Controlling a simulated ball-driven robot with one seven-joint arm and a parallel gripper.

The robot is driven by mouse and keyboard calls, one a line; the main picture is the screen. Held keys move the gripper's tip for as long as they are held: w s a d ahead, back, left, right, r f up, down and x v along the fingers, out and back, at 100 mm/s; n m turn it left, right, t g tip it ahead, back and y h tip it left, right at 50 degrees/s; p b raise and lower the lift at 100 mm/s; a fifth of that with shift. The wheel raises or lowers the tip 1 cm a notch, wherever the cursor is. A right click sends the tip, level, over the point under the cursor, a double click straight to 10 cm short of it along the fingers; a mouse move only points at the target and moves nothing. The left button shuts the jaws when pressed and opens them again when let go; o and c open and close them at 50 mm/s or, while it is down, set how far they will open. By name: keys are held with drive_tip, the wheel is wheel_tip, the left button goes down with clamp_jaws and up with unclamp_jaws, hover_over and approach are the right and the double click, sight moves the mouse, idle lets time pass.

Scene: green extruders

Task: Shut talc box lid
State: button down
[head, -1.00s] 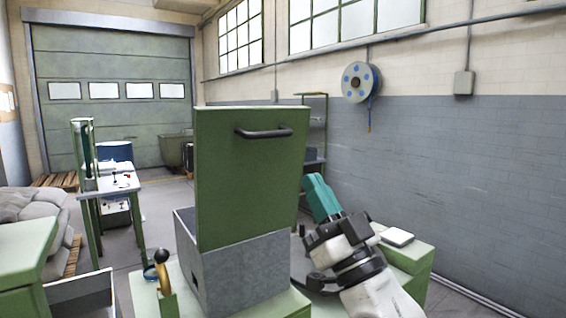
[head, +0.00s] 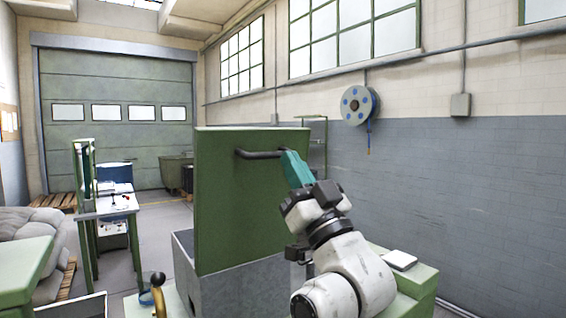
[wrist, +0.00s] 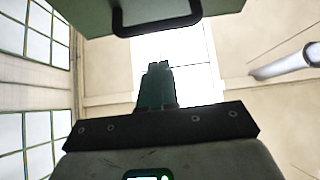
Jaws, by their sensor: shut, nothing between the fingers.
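The talc box is a grey metal box (head: 225,285) with a green lid (head: 235,205) standing raised, nearly upright, above it. A dark bar handle (head: 258,154) sits near the top of the lid's near face. My gripper (head: 290,158) is shut and empty, its teal fingers at the right end of the handle in the head view. I cannot tell whether they touch it. In the wrist view the shut fingers (wrist: 157,68) point up toward the handle (wrist: 160,25) and lid edge (wrist: 90,15), with a gap showing between. The inside of the box is hidden.
A brass-coloured lever with a dark knob (head: 157,282) stands left of the box. A green cabinet (head: 415,287) with a small white item (head: 399,259) is at right. A workbench (head: 105,205) stands farther left. The air right of the lid is free.

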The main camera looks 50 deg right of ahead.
drive_tip(key=shift+w+d+f, duration=0.15)
drive_tip(key=shift+w+d, duration=0.1)
drive_tip(key=shift+w, duration=0.6)
drive_tip(key=shift+w+d+f, duration=0.1)
drive_tip(key=shift+w+d, duration=0.1)
drive_tip(key=shift+w, duration=0.6)
drive_tip(key=shift+r, duration=0.1)
